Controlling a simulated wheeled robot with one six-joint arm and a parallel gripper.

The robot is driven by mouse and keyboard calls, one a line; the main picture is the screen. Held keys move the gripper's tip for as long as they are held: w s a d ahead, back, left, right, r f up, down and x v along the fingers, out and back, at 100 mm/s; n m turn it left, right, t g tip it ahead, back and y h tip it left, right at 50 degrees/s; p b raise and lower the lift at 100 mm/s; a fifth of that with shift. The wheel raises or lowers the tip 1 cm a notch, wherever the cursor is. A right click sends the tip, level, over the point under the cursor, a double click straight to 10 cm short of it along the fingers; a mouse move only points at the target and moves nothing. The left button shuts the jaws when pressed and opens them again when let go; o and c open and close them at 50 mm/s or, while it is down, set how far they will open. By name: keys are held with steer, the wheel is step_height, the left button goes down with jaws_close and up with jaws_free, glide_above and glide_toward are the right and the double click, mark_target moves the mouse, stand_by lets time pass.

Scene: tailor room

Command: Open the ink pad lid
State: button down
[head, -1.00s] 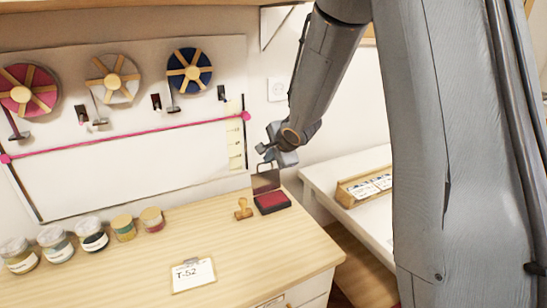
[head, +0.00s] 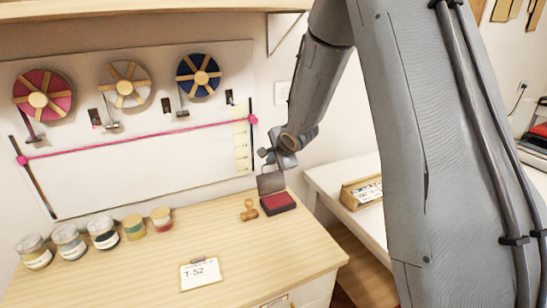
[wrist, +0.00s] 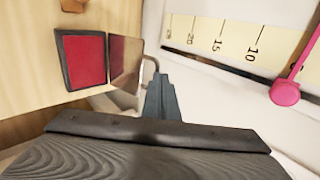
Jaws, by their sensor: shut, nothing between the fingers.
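The ink pad (head: 278,203) sits on the wooden counter near its right end, with its red pad showing. Its lid (head: 271,183) stands up at the back edge, open. In the wrist view the red ink pad (wrist: 84,58) is at the upper left, with the lid (wrist: 126,62) on its right side. My gripper (head: 268,155) is above and behind the raised lid, shut and empty. In the wrist view my gripper (wrist: 157,82) is just right of the lid; whether it touches the lid I cannot tell.
A wooden stamp (head: 249,210) stands left of the ink pad. Several jars line the counter's back left, and a clipboard card (head: 200,273) lies in front. The wall board with a ruler (head: 242,146) is close behind my gripper.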

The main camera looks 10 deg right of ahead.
steer(key=shift+w+a+p, duration=0.1)
steer(key=shift+w+p, duration=0.45)
steer(key=shift+w, duration=0.05)
steer(key=shift+w+a+f, duration=0.15)
steer(key=shift+w+a, duration=0.1)
steer(key=shift+s+d, duration=0.1)
steer(key=shift+d, duration=0.05)
steer(key=shift+s, duration=0.1)
steer(key=shift+s+d+p, duration=0.15)
steer(key=shift+s+p, duration=0.3)
steer(key=shift+s, duration=0.2)
steer(key=s+d+r+p, duration=0.1)
steer(key=s+r+p, duration=0.5)
steer(key=r, duration=0.6)
steer(key=s+f+n+g+b, duration=0.3)
steer(key=s+f+n+b, duration=0.3)
steer(key=s, duration=0.8)
steer(key=s+f+n+g+h+b, duration=0.1)
steer(key=s+f+n+g+b, duration=0.3)
steer(key=s+f+n, duration=0.5)
steer(key=s+b, duration=0.2)
steer(key=s, duration=0.3)
steer(key=shift+a+n+g+h+b, duration=0.3)
steer(key=shift+a+n+b, duration=0.05)
steer(key=shift+n+b, duration=0.05)
